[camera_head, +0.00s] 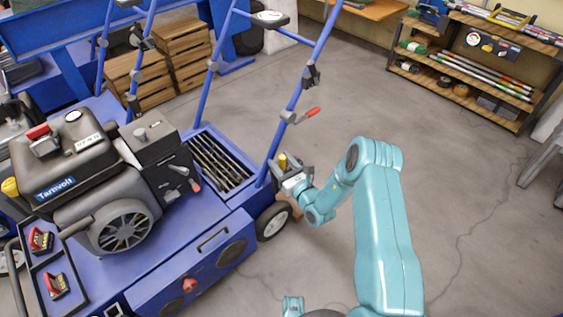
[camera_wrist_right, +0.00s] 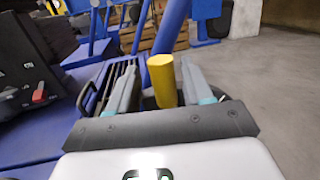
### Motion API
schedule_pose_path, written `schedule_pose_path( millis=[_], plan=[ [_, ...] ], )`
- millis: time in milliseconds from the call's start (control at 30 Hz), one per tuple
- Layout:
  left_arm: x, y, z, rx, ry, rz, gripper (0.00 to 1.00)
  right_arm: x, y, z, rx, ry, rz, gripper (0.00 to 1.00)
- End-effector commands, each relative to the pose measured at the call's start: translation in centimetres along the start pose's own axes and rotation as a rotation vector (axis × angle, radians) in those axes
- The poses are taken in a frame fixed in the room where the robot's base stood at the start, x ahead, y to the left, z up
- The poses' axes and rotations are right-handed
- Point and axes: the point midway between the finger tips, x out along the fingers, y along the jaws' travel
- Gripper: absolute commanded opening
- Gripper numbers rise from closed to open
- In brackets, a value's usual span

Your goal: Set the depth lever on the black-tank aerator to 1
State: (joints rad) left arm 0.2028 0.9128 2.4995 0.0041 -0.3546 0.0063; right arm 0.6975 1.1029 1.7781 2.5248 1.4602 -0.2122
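The blue aerator (camera_head: 215,220) carries a dark engine and tank (camera_head: 75,150) labelled Tarnvolt. A yellow cylindrical grip (camera_head: 283,161), which looks like the depth lever's end, stands at the machine's right side near the wheel. In the right wrist view the yellow grip (camera_wrist_right: 162,80) is upright between the fingers of my right gripper (camera_wrist_right: 160,95). The fingers are apart, with a gap on the left side and the right finger close to the grip. In the head view my right gripper (camera_head: 290,170) is beside the frame. The lever's scale and setting cannot be read.
A blue handlebar tube (camera_head: 292,105) with a red lever (camera_head: 307,115) rises just beyond the gripper. A black wheel (camera_head: 273,220) is below it. Wooden crates (camera_head: 185,50) stand behind. A shelf (camera_head: 470,65) is at the back right.

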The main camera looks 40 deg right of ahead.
Motion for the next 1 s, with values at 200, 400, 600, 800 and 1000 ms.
schedule_pose_path(
  millis=[200, 400, 600, 800, 1000],
  plan=[
    [0.0, 0.0, 0.0, 0.0, 0.0, 0.0, 1.0, 0.1, 0.0, 0.1, -0.001, -0.003, -0.003, 0.49],
    [-0.8, 0.3, 0.1, 0.003, -0.004, 0.0, 1.0, -1.6, 0.0, 0.3, -0.001, 0.0, -0.004, 0.49],
    [-2.2, 1.1, 0.5, 0.013, -0.013, 0.002, 1.0, -6.7, 0.0, 0.5, 0.003, 0.002, -0.008, 0.49],
    [-3.3, 1.7, 0.8, 0.022, -0.022, 0.003, 1.0, -11.9, 0.0, 0.3, 0.003, 0.002, -0.009, 0.49],
    [-3.8, 2.0, 1.1, 0.027, -0.028, 0.003, 1.0, -15.2, 0.1, 0.1, 0.001, 0.0, -0.005, 0.49]
  ],
)
